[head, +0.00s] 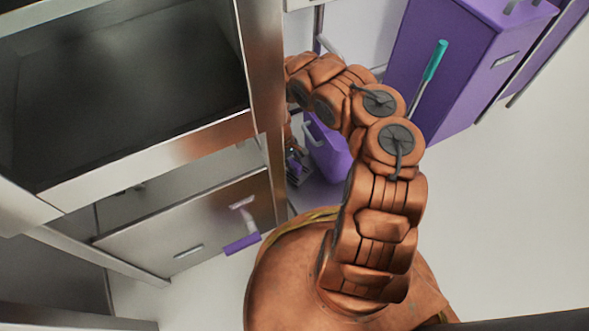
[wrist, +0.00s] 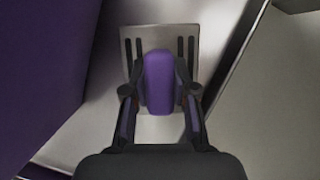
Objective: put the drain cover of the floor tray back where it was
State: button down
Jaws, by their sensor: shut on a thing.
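My gripper (wrist: 158,92) is shut on the purple grip of the drain cover in the wrist view. The drain cover is a grey metal plate (wrist: 133,46) with dark slots on both sides of the purple grip (wrist: 158,80). A pale surface lies beyond the plate; I cannot tell whether the plate touches it. In the head view my gripper (head: 296,160) is low beside a purple bin, partly hidden by a metal post and my arm. I cannot make out the cover or the floor tray clearly there.
The purple bin (head: 330,148) stands close by my gripper. A metal post (head: 262,75) and a steel-fronted unit (head: 150,155) are on the left. A tall purple cabinet (head: 445,65) stands at the upper right, with a teal-handled tool (head: 434,62) before it. The right floor is clear.

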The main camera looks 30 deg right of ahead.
jog(key=shift+f, duration=0.4)
jog(key=shift+f, duration=0.2)
jog(key=c, duration=0.9)
grip_release()
jog(key=shift+r, duration=0.15)
jog(key=p+v, duration=0.5)
jog(key=v, duration=0.7)
